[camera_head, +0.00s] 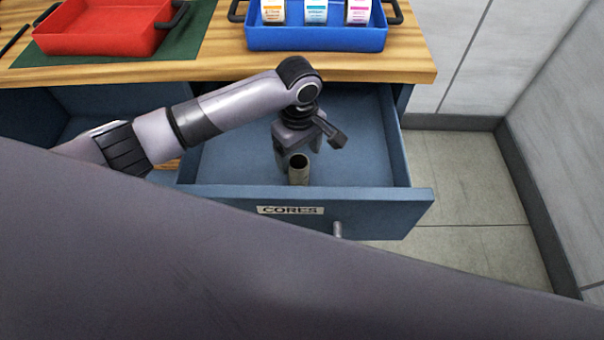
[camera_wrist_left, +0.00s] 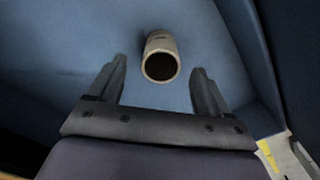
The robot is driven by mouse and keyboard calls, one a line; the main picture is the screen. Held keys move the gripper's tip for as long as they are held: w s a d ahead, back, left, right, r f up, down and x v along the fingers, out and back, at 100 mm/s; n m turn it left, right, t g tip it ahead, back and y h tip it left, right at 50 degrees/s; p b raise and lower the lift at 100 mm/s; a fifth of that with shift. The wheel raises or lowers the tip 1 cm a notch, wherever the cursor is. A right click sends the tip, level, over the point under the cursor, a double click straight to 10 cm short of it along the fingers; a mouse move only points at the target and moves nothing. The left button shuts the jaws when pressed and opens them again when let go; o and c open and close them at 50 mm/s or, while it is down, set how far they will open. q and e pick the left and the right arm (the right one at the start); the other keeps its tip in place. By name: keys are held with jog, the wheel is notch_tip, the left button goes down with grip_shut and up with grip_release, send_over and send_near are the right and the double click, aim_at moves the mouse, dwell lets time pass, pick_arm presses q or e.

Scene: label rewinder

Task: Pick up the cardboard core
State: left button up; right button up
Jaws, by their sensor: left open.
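The cardboard core (camera_head: 299,170) is a short beige-grey tube with a dark hollow end. It stands in the open blue drawer (camera_head: 235,160), whose front carries the label "CORES". My left gripper (camera_head: 297,155) reaches down into the drawer right at the core. In the left wrist view the core (camera_wrist_left: 160,62) shows between and just beyond the two fingertips of my left gripper (camera_wrist_left: 158,78), with a visible gap on both sides. The fingers are open and apart from it. My right gripper is not in view.
A wooden counter (camera_head: 220,68) lies behind the drawer. On it are a red tray (camera_head: 100,42) on a green mat (camera_head: 190,40) and a blue tray (camera_head: 315,40) with label rolls. The drawer walls surround the left gripper. Tiled floor (camera_head: 470,180) is clear at right.

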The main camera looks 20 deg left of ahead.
aim_at(299, 168)
pick_arm(q)
notch_tip(299, 168, down, 7)
jog(key=shift+a+f+b, duration=0.15)
jog(key=shift+b, duration=0.7)
jog(key=c, duration=1)
